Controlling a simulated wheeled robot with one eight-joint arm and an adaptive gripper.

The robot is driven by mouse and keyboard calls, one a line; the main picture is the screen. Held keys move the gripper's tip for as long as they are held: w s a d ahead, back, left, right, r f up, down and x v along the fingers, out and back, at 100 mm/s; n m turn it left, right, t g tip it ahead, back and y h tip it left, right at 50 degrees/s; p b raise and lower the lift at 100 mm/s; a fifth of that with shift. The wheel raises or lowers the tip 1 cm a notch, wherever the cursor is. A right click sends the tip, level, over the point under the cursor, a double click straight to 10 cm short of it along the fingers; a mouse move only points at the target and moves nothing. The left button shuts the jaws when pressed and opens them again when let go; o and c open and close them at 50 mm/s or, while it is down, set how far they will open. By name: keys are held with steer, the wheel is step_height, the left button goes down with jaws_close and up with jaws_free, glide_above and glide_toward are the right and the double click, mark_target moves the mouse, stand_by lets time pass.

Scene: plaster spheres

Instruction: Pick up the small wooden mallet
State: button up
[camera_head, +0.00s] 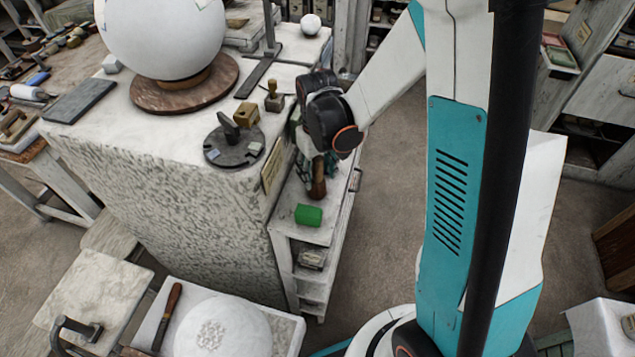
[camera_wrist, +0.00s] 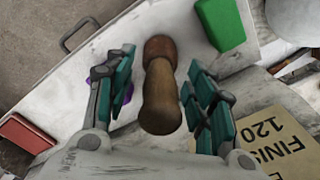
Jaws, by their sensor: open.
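The small wooden mallet (camera_wrist: 160,98) lies between the two fingers of my gripper (camera_wrist: 160,68) in the wrist view. It has a rounded brown body and a redder brown end toward the top of the picture. The fingers are apart, one on each side, with gaps between them and the wood. In the head view the mallet (camera_head: 318,186) shows below my wrist, over the narrow side shelf (camera_head: 288,234), with its upper part hidden by my gripper (camera_head: 310,165).
A green block (camera_head: 308,215) sits close to the mallet on the shelf. A sandpaper sheet (camera_wrist: 270,145) marked 120 and a red block (camera_wrist: 25,133) flank my fingers. The stone-sided bench (camera_head: 180,215) stands left of the shelf; the floor right of it is clear.

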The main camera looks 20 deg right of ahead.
steer(key=shift+f, duration=0.35)
steer(key=shift+c, duration=0.5)
steer(key=shift+s, duration=0.1)
jaws_close()
steer(key=shift+r, duration=0.15)
